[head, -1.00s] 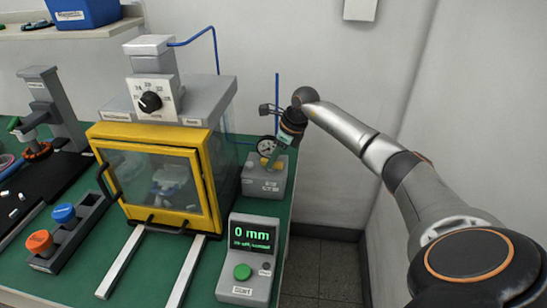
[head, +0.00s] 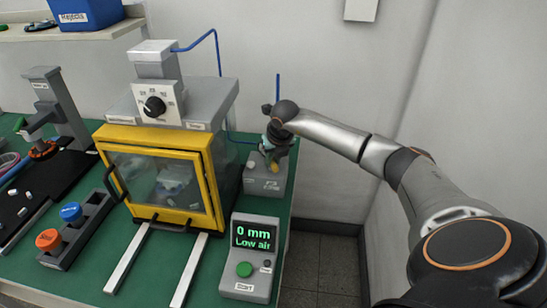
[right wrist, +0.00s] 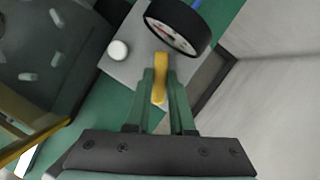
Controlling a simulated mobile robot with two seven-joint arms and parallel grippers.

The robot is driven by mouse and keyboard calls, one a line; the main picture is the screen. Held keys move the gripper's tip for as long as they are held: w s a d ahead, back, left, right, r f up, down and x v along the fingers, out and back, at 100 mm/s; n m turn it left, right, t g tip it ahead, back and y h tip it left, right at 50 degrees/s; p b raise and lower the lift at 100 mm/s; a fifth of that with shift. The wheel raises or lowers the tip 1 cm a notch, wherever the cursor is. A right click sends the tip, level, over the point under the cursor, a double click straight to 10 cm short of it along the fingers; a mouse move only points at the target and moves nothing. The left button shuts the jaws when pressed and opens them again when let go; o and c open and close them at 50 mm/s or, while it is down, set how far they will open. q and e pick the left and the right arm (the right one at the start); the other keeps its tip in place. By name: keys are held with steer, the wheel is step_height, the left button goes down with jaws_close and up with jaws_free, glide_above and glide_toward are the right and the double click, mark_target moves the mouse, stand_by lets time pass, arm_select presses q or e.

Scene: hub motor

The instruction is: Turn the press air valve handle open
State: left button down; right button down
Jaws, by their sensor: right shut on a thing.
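The press air valve handle is a yellow lever (right wrist: 160,80) on a grey valve box (right wrist: 125,70). In the right wrist view the two green fingers of my right gripper (right wrist: 162,90) stand on either side of the lever and are shut on it. In the head view the right gripper (head: 271,158) is over the valve box (head: 265,180), and the wrist hides most of the lever. A round gauge (right wrist: 180,22) sits just beyond the lever. The display (head: 257,235) reads "0 mm" and "Low air". My left gripper is not in view.
The press with its yellow-framed door (head: 160,180) stands left of the valve box. A blue air tube rises behind it. A control box with a green button (head: 244,269) is in front. A white knob (right wrist: 118,50) is beside the lever. The wall is close on the right.

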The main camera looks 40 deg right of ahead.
steer(key=m+h, duration=0.1)
steer(key=m, duration=0.2)
steer(key=m+g+b, duration=0.1)
steer(key=m, duration=0.1)
steer(key=shift+w+a+m+h, duration=0.15)
steer(key=shift+m+h, duration=0.25)
stand_by(0.3)
steer(key=c, duration=0.8)
jaws_free()
steer(key=v, duration=0.6)
steer(key=b+v, duration=0.1)
steer(key=v, duration=0.5)
steer(key=shift+w+r, duration=0.15)
steer(key=shift+r, duration=0.15)
steer(key=shift+a+f, duration=0.1)
